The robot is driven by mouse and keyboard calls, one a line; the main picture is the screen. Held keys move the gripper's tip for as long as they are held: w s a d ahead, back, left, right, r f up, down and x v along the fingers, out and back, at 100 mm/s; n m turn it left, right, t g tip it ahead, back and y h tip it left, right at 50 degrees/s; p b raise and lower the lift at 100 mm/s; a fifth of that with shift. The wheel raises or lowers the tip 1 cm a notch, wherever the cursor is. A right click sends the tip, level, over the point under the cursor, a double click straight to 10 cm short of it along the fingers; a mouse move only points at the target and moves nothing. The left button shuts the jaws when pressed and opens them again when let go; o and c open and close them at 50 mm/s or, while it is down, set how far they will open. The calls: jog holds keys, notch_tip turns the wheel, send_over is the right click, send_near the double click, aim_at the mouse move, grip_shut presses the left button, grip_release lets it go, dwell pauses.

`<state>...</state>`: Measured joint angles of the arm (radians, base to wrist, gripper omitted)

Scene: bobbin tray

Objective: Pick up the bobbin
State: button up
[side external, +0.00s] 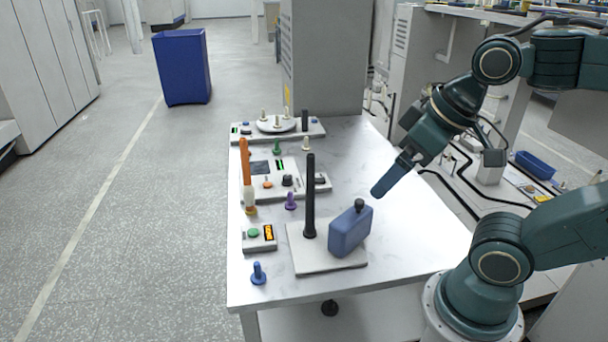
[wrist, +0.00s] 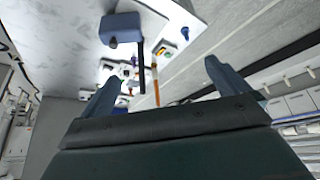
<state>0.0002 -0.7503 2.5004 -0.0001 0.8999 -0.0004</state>
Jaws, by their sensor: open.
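Several small bobbin-like pieces stand on the white table (side external: 415,235) in the side view: a blue one (side external: 258,273) near the front left corner, a purple one (side external: 291,201), a green one (side external: 276,147) and a cream one (side external: 306,144) farther back. I cannot tell which is meant. The blue one also shows in the wrist view (wrist: 185,32). My gripper (side external: 379,190) hangs above the table's right part, to the right of all of them. Its two blue fingers are spread apart with nothing held between them, as the wrist view (wrist: 162,72) shows.
A blue bottle (side external: 349,232) and a tall black rod (side external: 310,200) stand on a pale plate (side external: 333,264) between my gripper and the blue piece. An orange rod (side external: 245,160) stands at the left edge. The table's right side is clear.

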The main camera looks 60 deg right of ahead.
jog(key=c, duration=1.1)
jog(key=shift+w, duration=0.1)
jog(key=w+d+f+n+g+y, duration=0.2)
jog(key=w+f+n, duration=0.15)
jog(key=w, duration=0.25)
jog(key=w+d+f+n+g+y, duration=0.1)
jog(key=w+d+f+n, duration=0.1)
jog(key=w+n, duration=0.3)
jog(key=w+d+f+n+t+y, duration=0.1)
jog(key=w+d+f+y, duration=0.1)
jog(key=d+f+y, duration=0.1)
jog(key=w+d+f+n+t+y, duration=0.1)
jog(key=w+d+f+t+y, duration=0.1)
jog(key=w+d+f, duration=0.1)
jog(key=w+d+f+n+t+y, duration=0.1)
jog(key=w+d+f+y, duration=0.1)
jog(key=d+f+y, duration=0.1)
jog(key=shift+w+d+f+t+y, duration=0.15)
jog(key=shift+d+f, duration=0.1)
jog(key=shift+d, duration=0.3)
jog(key=shift+w+d+f+t+y, duration=0.15)
jog(key=shift+d+f, duration=0.1)
jog(key=shift+d, duration=0.25)
